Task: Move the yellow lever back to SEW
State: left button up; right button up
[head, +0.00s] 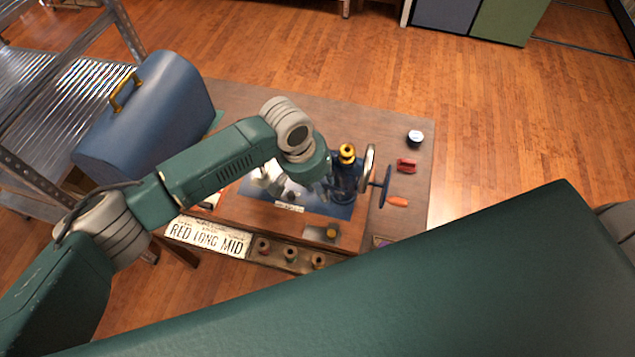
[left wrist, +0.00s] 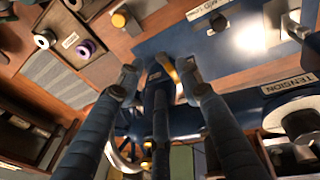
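The dark blue sewing machine (head: 343,178) stands on a wooden table, with a handwheel (head: 385,187) at its right. My left gripper (head: 296,189) is over the machine bed, partly hidden by its wrist. In the left wrist view its spread fingers (left wrist: 158,78) point at the machine. A yellow-orange bar (left wrist: 172,72), seemingly the lever, shows between the middle and right fingertips. The fingers look apart; contact with the bar cannot be told. I cannot read SEW anywhere. A TENSION label (left wrist: 294,84) is beside a round dial (left wrist: 298,118). My right gripper is out of view.
A blue case (head: 160,110) stands at the left. A plate reading RED LONG MID (head: 207,238) and a tray of spools (head: 290,257) line the front. A yellow knob (head: 331,233) sits nearby. Small red items (head: 406,165) lie at right. My green arm link covers the lower right.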

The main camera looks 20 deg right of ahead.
pick_arm(q)
jog(key=d, duration=0.1)
jog(key=s+d, duration=0.1)
jog(key=s+d+p, duration=0.1)
jog(key=shift+d+f, duration=0.15)
jog(key=shift+f, duration=0.2)
dwell(0.7)
jog(key=shift+r, duration=0.1)
jog(key=shift+w+a+p, duration=0.15)
jog(key=shift+a+p, duration=0.25)
jog(key=shift+p, duration=0.2)
jog(key=shift+r, duration=0.15)
